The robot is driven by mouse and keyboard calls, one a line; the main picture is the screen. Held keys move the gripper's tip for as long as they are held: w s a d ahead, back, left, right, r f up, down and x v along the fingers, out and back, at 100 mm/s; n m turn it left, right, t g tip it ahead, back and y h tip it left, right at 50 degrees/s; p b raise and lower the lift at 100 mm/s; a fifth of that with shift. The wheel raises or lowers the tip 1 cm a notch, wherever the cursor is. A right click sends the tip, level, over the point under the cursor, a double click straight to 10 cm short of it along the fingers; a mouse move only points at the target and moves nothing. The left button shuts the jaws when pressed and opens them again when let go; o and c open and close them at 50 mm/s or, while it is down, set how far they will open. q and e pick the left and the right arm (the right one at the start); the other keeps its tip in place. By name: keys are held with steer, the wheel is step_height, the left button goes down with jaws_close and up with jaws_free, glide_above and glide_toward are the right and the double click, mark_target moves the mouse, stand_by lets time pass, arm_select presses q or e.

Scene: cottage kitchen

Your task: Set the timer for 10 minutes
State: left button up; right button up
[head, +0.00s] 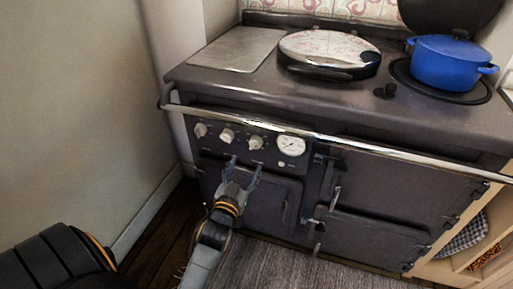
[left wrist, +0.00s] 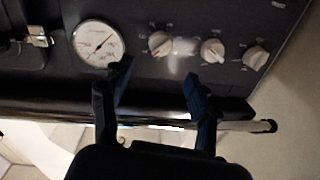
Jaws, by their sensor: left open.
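The stove's front panel carries three light knobs in a row: a left knob (head: 201,130), a middle knob (head: 227,135) and a right knob (head: 256,142). A round white dial (head: 291,145) sits to their right; which one is the timer cannot be told. My left gripper (head: 245,168) is open and empty, just below the right knob. In the left wrist view the order is reversed: the dial (left wrist: 97,43) is at left. The knob nearest it (left wrist: 160,43) lies beyond the gap between my fingertips (left wrist: 157,78), apart from them. My right gripper is not in view.
A chrome rail (head: 330,140) runs along the stove's front edge above the panel. A blue pot (head: 450,63) and a round chrome lid (head: 328,52) are on top. Oven doors (head: 375,245) with handles lie below right. A wall (head: 80,110) stands at left.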

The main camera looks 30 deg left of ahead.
mark_target(254, 146)
arm_select(q)
steer(key=b+x, duration=0.1)
steer(key=x, duration=0.8)
steer(key=shift+w+a, duration=0.15)
steer(key=shift+w, duration=0.25)
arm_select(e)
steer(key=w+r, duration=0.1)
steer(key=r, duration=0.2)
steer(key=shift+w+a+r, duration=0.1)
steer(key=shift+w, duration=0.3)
arm_select(q)
steer(key=shift+c, duration=0.3)
steer(key=c, duration=1.1)
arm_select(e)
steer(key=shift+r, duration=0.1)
